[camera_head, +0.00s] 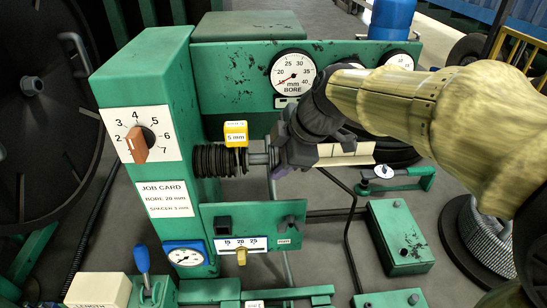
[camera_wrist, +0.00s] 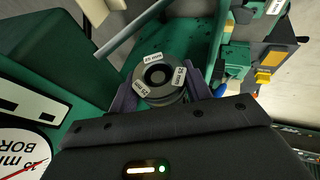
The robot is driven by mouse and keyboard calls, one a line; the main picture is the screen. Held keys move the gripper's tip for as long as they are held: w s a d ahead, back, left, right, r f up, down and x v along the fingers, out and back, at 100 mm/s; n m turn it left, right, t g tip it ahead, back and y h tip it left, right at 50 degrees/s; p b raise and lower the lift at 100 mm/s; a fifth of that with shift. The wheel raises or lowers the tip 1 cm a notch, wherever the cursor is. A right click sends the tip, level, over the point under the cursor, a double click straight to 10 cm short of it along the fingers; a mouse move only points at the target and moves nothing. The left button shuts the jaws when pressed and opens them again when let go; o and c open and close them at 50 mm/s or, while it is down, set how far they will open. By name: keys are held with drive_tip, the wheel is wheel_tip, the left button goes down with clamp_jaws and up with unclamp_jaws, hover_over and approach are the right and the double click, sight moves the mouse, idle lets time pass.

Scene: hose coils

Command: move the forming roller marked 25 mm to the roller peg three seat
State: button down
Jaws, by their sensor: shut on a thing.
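My gripper (camera_wrist: 160,88) is shut on a grey round forming roller (camera_wrist: 157,75) in the wrist view, one dark finger on each side of it. White labels around the roller's face appear to read 25 mm. In the head view my gripper (camera_head: 278,152) is at the right end of the machine's grey shaft (camera_head: 258,158); I cannot tell whether the roller touches the shaft. The roller is mostly hidden there by the dark fingers. I cannot make out a seat marked as roller peg three in either view.
Black ribbed coils (camera_head: 214,160) sit on the shaft's left part, under a yellow 5 mm block (camera_head: 236,133). A green plate with a size slider (camera_head: 241,257) is below. A bore gauge (camera_head: 293,72) is behind, a green box (camera_head: 400,238) at the right.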

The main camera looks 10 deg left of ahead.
drive_tip(key=shift+w+d, duration=0.3)
drive_tip(key=shift+d, duration=0.15)
drive_tip(key=shift+w+d+b, duration=0.2)
drive_tip(key=shift+d+b, duration=0.25)
drive_tip(key=shift+d, duration=0.5)
drive_tip(key=shift+w+d+b, duration=0.2)
drive_tip(key=shift+d+b, duration=0.3)
drive_tip(key=shift+d, duration=0.5)
drive_tip(key=shift+w+d+b, duration=0.2)
drive_tip(key=shift+d+b, duration=0.25)
drive_tip(key=shift+d, duration=0.5)
drive_tip(key=shift+d+f, duration=0.1)
drive_tip(key=shift+f, duration=0.1)
